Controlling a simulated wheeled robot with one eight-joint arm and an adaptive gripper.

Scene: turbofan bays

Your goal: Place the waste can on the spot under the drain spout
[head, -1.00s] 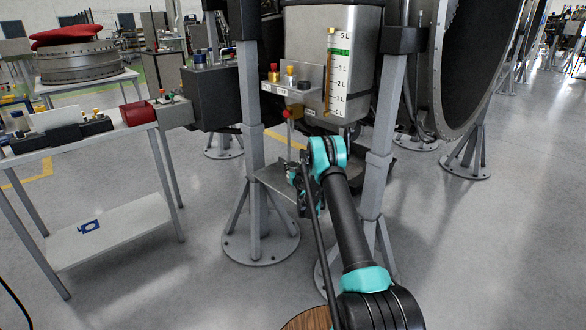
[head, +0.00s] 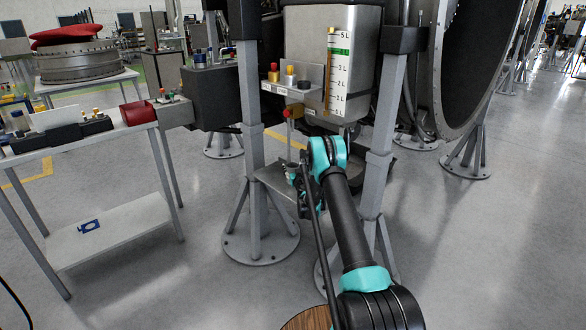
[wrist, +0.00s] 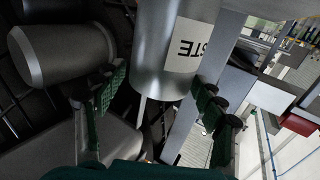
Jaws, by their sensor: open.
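The waste can (wrist: 150,60) is a grey metal cylinder with a white label, seen upside down in the wrist view; the label letters "STE" show. My gripper (wrist: 160,96) is open, with one green-padded finger on each side of the can near its rim. Whether a pad touches the can is not clear. A thin pale tube (wrist: 143,111) shows beside the rim; it may be the drain spout. In the head view my gripper (head: 306,190) is low between the grey stand legs, and my arm hides the can. The marked spot is not visible.
A grey tank (head: 305,40) with a litre scale hangs above, between two stand posts (head: 252,110). A grey shelf (head: 268,178) is beside my gripper. Another metal cylinder (wrist: 65,52) is close to one finger. A bench (head: 75,145) stands at left.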

